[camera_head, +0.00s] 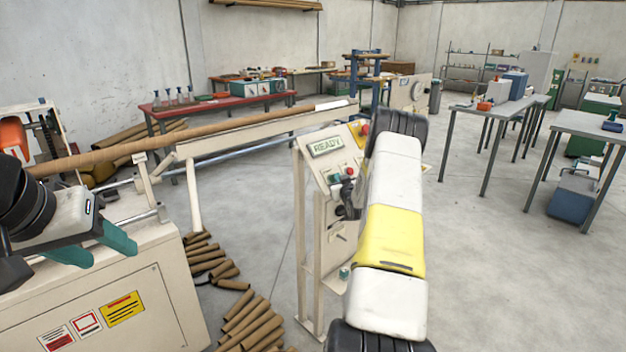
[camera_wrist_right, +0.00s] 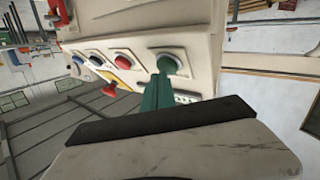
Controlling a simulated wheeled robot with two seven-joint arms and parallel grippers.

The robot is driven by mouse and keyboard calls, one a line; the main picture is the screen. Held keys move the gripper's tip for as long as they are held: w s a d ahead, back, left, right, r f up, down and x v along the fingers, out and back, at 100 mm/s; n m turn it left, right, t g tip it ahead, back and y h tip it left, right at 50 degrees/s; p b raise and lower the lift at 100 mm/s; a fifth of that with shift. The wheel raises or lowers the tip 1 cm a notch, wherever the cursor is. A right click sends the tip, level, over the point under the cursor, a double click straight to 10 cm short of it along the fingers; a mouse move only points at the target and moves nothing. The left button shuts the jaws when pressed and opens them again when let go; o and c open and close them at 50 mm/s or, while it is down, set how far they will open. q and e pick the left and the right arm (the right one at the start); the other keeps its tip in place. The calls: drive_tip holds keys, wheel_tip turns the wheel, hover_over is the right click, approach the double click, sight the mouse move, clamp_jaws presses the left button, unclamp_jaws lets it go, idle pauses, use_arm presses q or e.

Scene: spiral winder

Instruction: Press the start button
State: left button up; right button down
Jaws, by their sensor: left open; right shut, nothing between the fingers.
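The control panel (camera_head: 311,171) stands at the middle of the head view, with a lit READY display (camera_head: 327,145). In the right wrist view the round green button (camera_wrist_right: 172,58) sits beside a red button (camera_wrist_right: 124,59) on the panel face. My right gripper (camera_wrist_right: 162,70) is shut and empty, its teal fingertips overlapping the green button's lower edge; I cannot tell whether they touch. In the head view my right arm hides most of this gripper. My left gripper (camera_head: 95,246) is open and empty at the left, above the cream machine cabinet.
A red mushroom button (camera_wrist_right: 110,88) on a yellow plate and blue buttons share the panel. A long brown tube (camera_head: 200,130) lies across the winder. Loose brown tubes (camera_head: 250,322) lie on the floor. Grey tables (camera_head: 490,115) stand at the right beyond open floor.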

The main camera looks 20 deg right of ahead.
drive_tip(key=shift+w+f, duration=0.1)
idle(0.6)
drive_tip(key=shift+s+d+r, duration=0.15)
drive_tip(key=shift+s+r, duration=0.4)
drive_tip(key=shift+s, duration=0.05)
drive_tip(key=shift+s+d+r, duration=0.4)
drive_tip(key=shift+s+r, duration=0.4)
drive_tip(key=shift+s, duration=0.1)
drive_tip(key=shift+s+d+r, duration=0.35)
drive_tip(key=shift+s+r, duration=0.45)
drive_tip(key=shift+s, duration=0.05)
